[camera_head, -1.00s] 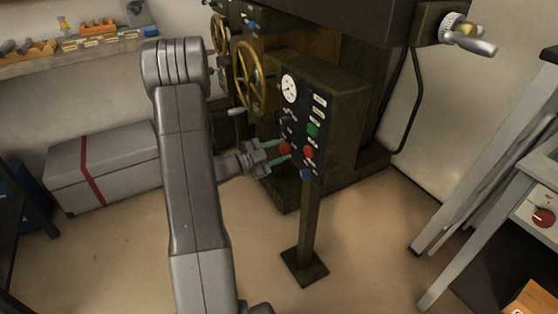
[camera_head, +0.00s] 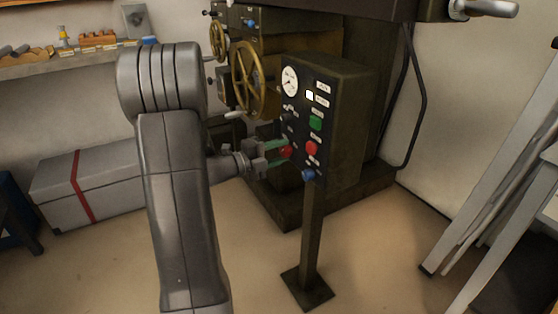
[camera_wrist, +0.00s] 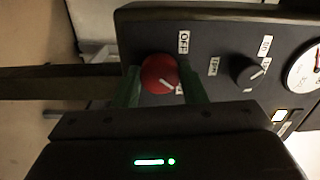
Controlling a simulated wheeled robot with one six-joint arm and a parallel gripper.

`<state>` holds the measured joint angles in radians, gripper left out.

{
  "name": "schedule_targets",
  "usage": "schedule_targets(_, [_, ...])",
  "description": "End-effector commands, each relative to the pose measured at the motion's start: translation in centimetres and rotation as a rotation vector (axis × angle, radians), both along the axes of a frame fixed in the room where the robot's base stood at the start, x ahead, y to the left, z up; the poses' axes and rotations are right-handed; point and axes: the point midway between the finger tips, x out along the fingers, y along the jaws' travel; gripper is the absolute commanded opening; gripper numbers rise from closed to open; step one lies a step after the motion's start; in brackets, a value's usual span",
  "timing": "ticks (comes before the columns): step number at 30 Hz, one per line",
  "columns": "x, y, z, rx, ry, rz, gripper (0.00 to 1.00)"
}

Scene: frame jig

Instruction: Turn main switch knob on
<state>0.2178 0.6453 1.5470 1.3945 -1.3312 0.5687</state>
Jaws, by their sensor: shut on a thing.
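The red main switch knob (camera_wrist: 159,73) sits on the dark control panel (camera_wrist: 218,50). Its white mark points down and right in the wrist view, away from the OFF label (camera_wrist: 183,42) and toward another label mostly hidden by a finger. My gripper (camera_wrist: 161,86) has its green fingers on both sides of the knob and is shut on it. In the head view my gripper (camera_head: 280,153) reaches the red knob (camera_head: 286,151) at the panel's lower left. A small white lamp (camera_head: 309,96) glows near the top of the panel.
The panel also has a black knob (camera_wrist: 249,71), a gauge (camera_head: 290,81), a green button (camera_head: 316,123), a red button (camera_head: 311,147) and a blue knob (camera_head: 308,175). A brass handwheel (camera_head: 248,80) stands behind. A grey box (camera_head: 55,188) is at left. Floor around the post is clear.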

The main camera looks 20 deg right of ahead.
Motion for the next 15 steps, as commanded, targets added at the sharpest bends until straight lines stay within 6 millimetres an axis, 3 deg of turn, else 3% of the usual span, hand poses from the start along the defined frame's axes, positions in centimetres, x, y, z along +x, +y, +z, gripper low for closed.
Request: schedule_targets(15, [-0.08,0.01,-0.12,0.01,-0.089,-0.002,0.15])
